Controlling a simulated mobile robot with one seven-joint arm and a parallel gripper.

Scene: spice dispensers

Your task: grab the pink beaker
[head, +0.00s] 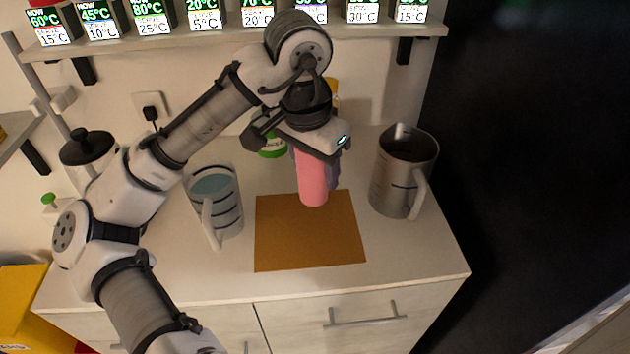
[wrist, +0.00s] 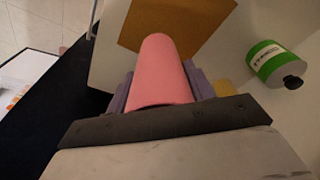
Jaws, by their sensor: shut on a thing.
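The pink beaker (head: 312,182) is upright in the head view, its lower end over the far edge of the orange-brown mat. I cannot tell whether it touches the surface. My gripper (head: 314,168) is shut on the beaker, with its greyish-purple fingers on either side. The gripper body hides the beaker's upper part. In the wrist view the beaker (wrist: 160,72) sits between my fingers (wrist: 161,88) and points away toward the mat.
The mat (head: 310,240) is bare in front. A clear jug of liquid (head: 226,212) stands left, a metal jug (head: 398,180) right. A green-labelled container (head: 271,149) is behind my gripper; it also shows in the wrist view (wrist: 270,62). A shelf (head: 230,42) with displays runs above.

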